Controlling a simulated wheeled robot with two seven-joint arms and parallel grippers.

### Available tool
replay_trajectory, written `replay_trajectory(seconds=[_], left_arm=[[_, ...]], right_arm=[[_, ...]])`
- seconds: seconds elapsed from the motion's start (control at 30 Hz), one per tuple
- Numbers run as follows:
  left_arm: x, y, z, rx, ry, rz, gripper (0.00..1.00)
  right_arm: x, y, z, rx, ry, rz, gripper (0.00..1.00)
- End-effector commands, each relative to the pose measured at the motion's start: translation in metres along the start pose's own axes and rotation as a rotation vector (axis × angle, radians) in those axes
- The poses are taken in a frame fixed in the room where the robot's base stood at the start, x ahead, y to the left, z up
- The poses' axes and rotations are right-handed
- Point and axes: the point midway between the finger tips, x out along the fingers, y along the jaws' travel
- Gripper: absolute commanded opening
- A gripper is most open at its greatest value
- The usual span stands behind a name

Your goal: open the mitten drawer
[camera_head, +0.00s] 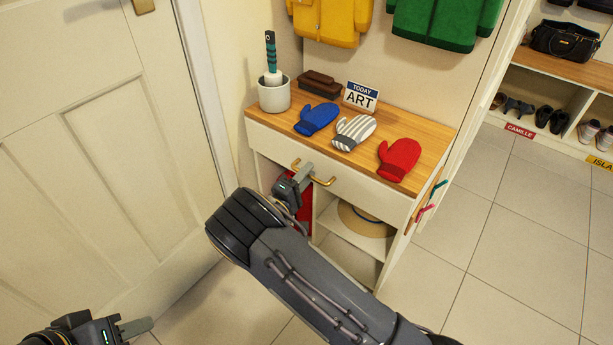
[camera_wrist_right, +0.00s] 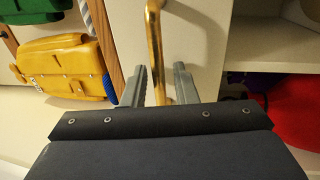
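The mitten drawer (camera_head: 352,183) is the white front under the cabinet's wooden top, and it looks shut. Its brass handle (camera_head: 323,181) is partly hidden by my right gripper (camera_head: 302,174). In the right wrist view the handle (camera_wrist_right: 154,40) passes between the two fingers of the right gripper (camera_wrist_right: 163,82), with a gap visible on the right side. The fingers are apart, not clamped on it. My left gripper (camera_head: 137,328) is at the lower left, far from the drawer; its finger opening is unclear.
The wooden top (camera_head: 285,128) holds blue (camera_head: 317,118), striped (camera_head: 354,132) and red (camera_head: 399,158) mittens, a brush holder (camera_head: 274,95) and an ART sign (camera_head: 361,97). Below is an open shelf with a hat (camera_head: 367,220). A door (camera_head: 90,150) stands left; tiled floor is clear right.

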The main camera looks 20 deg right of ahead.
Motion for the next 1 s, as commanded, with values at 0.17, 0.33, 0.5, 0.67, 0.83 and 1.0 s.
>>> replay_trajectory(seconds=[0.17, 0.33, 0.5, 0.67, 0.83, 1.0], left_arm=[[0.000, 0.000, 0.000, 0.000, 0.000, 0.000, 0.36], [0.000, 0.000, 0.000, 0.000, 0.000, 0.000, 0.36], [0.000, 0.000, 0.000, 0.000, 0.000, 0.000, 0.36], [0.000, 0.000, 0.000, 0.000, 0.000, 0.000, 0.36], [0.000, 0.000, 0.000, 0.000, 0.000, 0.000, 0.36], [0.001, -0.001, 0.001, 0.000, 0.000, 0.000, 0.36]], right_arm=[[0.001, 0.000, 0.000, 0.000, 0.000, 0.000, 0.26], [0.001, 0.000, 0.000, 0.000, -0.001, 0.000, 0.10], [0.001, 0.000, 0.000, 0.000, -0.001, 0.000, 0.00], [0.001, 0.000, 0.000, -0.001, -0.001, -0.001, 0.00], [-0.003, 0.001, 0.000, -0.001, -0.001, -0.001, 0.00], [-0.021, 0.004, 0.000, -0.001, 0.001, 0.000, 0.00]])
